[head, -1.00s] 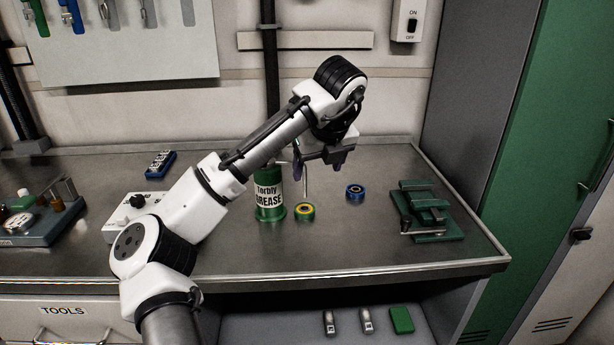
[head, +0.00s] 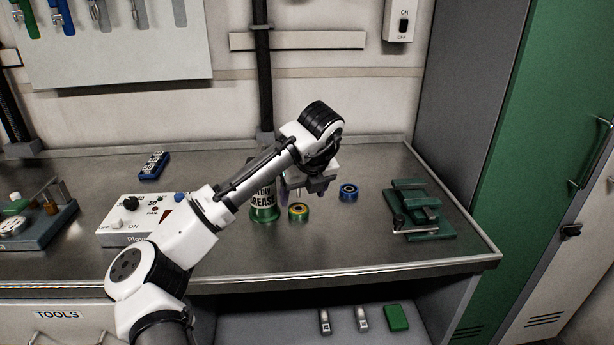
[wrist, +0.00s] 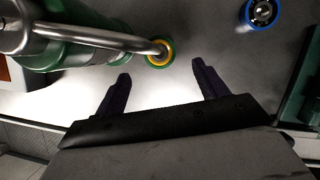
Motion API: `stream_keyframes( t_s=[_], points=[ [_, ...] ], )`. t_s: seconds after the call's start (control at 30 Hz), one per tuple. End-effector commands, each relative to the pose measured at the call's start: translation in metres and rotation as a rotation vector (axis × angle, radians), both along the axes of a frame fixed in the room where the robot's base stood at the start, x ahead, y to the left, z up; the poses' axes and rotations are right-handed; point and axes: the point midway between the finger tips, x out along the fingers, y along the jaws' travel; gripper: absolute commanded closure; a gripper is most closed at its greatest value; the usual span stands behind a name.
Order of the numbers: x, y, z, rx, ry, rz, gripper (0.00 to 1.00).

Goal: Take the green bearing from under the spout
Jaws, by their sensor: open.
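The green bearing (head: 299,213), a green ring with a yellow inner face, lies flat on the bench beside the grease dispenser (head: 264,213). In the wrist view the green bearing (wrist: 158,53) shows with the tip of the metal spout (wrist: 135,42) over it, covering part of it. My gripper (wrist: 164,84) is open and empty, its two dark fingers apart. The bearing lies beyond the fingertips, a little left of midway between them. In the head view my gripper is above the bench by the dispenser, and my wrist hides part of the dispenser and spout.
A blue bearing (head: 348,192) lies to the right of the green one, also in the wrist view (wrist: 262,12). A green vise-like fixture (head: 416,210) stands further right. A white control box (head: 140,220) is at the left. The bench front between is clear.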

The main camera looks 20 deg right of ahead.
Motion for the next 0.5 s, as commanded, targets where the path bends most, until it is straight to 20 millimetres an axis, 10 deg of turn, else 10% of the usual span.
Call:
stream_keyframes(
  t_s=[0.5],
  points=[
    [0.022, 0.001, -0.053, -0.001, 0.0, 0.001, 0.28]
  ],
)
